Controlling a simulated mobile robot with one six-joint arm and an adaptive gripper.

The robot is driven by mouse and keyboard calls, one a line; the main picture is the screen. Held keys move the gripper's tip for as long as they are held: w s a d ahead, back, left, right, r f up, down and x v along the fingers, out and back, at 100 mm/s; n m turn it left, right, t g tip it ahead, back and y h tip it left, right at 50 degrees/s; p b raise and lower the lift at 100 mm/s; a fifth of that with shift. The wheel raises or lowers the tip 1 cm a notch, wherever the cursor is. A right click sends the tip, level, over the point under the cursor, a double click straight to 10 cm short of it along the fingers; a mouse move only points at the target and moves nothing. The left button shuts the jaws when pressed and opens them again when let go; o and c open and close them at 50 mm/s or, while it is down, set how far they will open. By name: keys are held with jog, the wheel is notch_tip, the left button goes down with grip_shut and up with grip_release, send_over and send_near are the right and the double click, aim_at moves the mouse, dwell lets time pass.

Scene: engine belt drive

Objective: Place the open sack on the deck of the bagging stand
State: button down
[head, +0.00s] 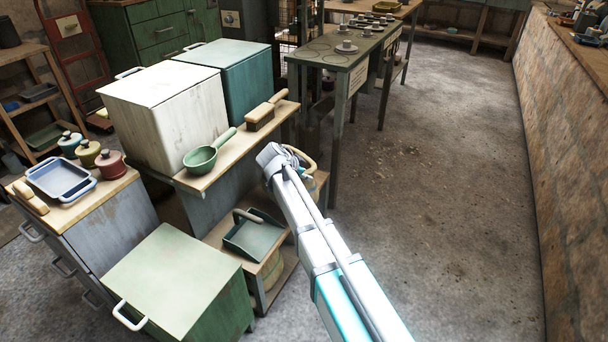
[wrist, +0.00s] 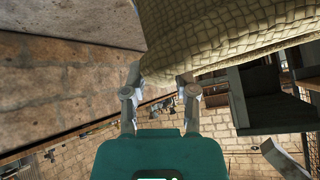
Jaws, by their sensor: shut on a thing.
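My gripper (wrist: 161,82) is shut on a woven tan sack (wrist: 225,40), which fills the upper middle and right of the wrist view. The sack's mouth is not clear there. In the head view a tan curved edge of the sack (head: 303,158) shows behind the end of my arm, and the rest is hidden. My fingers are hidden in that view. The wooden stand has an upper shelf (head: 222,162) and a lower deck (head: 264,266). The held sack is beside the right end of the stand; whether it touches the deck cannot be told.
A green scoop (head: 207,150) and a brush (head: 265,111) lie on the upper shelf. A dustpan-like scoop (head: 254,234) sits on the lower deck. Bins (head: 165,108) stand behind, a green box (head: 175,280) in front. A table (head: 345,60) stands beyond; the floor (head: 450,170) at right is clear.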

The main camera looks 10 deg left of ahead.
aim_at(305, 181)
jog(key=shift+f, duration=0.15)
notch_tip(305, 181, down, 3)
jog(key=b, duration=0.3)
jog(key=shift+w+a+f+b, duration=0.1)
jog(key=shift+a+f+b, duration=0.15)
jog(key=shift+b, duration=0.2)
jog(key=shift+c, duration=2.1)
grip_release()
jog(key=shift+r, duration=0.1)
